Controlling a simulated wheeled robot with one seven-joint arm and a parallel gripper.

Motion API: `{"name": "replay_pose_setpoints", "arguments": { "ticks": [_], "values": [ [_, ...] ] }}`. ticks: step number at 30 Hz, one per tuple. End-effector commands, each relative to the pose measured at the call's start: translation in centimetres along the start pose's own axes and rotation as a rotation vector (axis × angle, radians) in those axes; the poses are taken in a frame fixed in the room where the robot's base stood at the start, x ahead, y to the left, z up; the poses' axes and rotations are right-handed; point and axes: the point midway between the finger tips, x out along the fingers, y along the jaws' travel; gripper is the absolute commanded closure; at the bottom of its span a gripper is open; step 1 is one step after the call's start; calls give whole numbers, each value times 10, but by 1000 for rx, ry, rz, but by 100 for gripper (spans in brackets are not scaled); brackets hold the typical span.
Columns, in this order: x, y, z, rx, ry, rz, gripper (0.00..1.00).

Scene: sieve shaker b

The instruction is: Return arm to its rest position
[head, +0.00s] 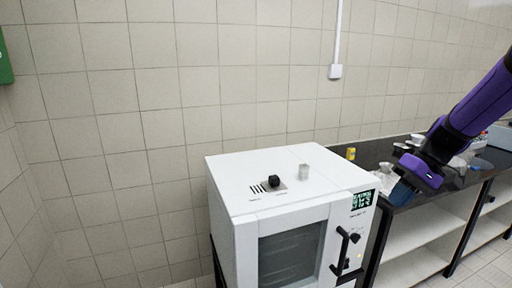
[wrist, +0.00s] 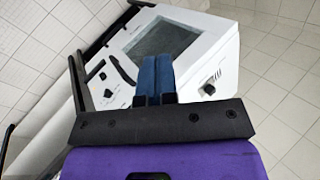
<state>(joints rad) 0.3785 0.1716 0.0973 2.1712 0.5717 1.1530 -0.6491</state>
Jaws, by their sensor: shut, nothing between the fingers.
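My purple and black arm (head: 470,110) reaches in from the right edge of the head view. My gripper (head: 400,193) hangs at its end, pointing down, in front of the dark bench edge and to the right of the white machine. In the wrist view the two blue fingers of my gripper (wrist: 155,62) lie side by side against each other, shut, with nothing seen between them. The white machine (head: 265,225) also shows in the wrist view (wrist: 215,60), beyond the fingers.
The machine has a dark window (head: 290,255), a black handle (head: 345,250) and a black knob (head: 273,181) on top. A dark bench (head: 395,150) with white shelves stands right of it, holding a yellow item (head: 351,153) and several small things. Tiled wall stands behind.

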Motion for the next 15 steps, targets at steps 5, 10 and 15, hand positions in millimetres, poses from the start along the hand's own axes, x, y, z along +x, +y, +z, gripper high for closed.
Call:
{"name": "replay_pose_setpoints", "arguments": {
  "ticks": [5, 10, 15],
  "values": [
    [-17, -33, 36, -21, 39, 141, 100],
    [-29, -56, 72, -35, 96, 261, 100],
    [-40, -73, 107, -49, 173, 368, 100]
  ]
}}
